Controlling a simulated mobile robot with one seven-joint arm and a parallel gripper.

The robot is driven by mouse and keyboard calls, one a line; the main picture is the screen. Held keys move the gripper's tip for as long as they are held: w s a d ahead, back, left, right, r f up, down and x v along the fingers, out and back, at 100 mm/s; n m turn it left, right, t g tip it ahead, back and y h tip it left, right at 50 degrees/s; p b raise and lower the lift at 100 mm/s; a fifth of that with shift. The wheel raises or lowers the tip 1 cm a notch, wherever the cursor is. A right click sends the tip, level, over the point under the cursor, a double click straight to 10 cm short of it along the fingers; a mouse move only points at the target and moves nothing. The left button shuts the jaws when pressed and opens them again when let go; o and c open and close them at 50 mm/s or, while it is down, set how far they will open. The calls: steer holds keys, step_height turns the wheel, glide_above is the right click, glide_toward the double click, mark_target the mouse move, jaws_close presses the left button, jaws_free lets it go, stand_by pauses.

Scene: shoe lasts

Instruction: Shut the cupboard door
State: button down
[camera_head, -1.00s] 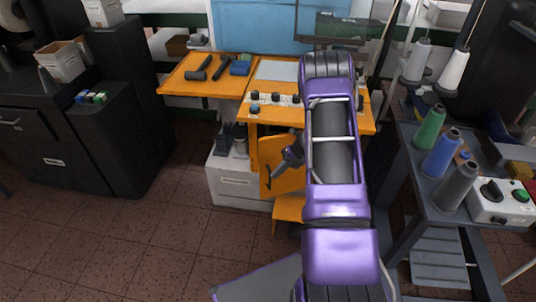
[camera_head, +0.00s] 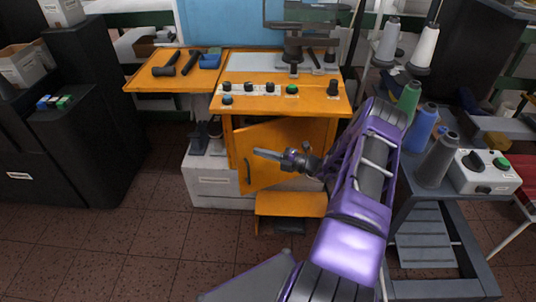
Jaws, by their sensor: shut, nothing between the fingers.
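The cupboard door (camera_head: 258,172) is an orange panel on the front of the orange workbench cabinet (camera_head: 283,104). It stands ajar, tilted relative to the cabinet front, with a dark gap along its upper edge. A dark vertical handle (camera_head: 247,171) is near its left edge. My gripper (camera_head: 262,153) is shut and empty, pointing left in front of the door's upper middle. My purple arm comes in from the lower right. I cannot tell whether the gripper touches the door. The door's right part is partly hidden behind the gripper and wrist.
An orange step (camera_head: 290,204) sticks out below the door. A grey rack with thread spools (camera_head: 420,128) and a control box (camera_head: 484,172) stand close on the right. The tiled floor at left front is clear.

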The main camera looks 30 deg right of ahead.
mark_target(244, 142)
steer(key=shift+w+a+b, duration=0.15)
steer(key=shift+w+a, duration=0.3)
steer(key=shift+w, duration=0.85)
steer(key=shift+w+a+b, duration=0.1)
steer(key=shift+w+a, duration=0.4)
steer(key=shift+w, duration=0.8)
steer(key=shift+w+a+b, duration=0.15)
steer(key=shift+w+a, duration=0.3)
steer(key=shift+w, duration=0.85)
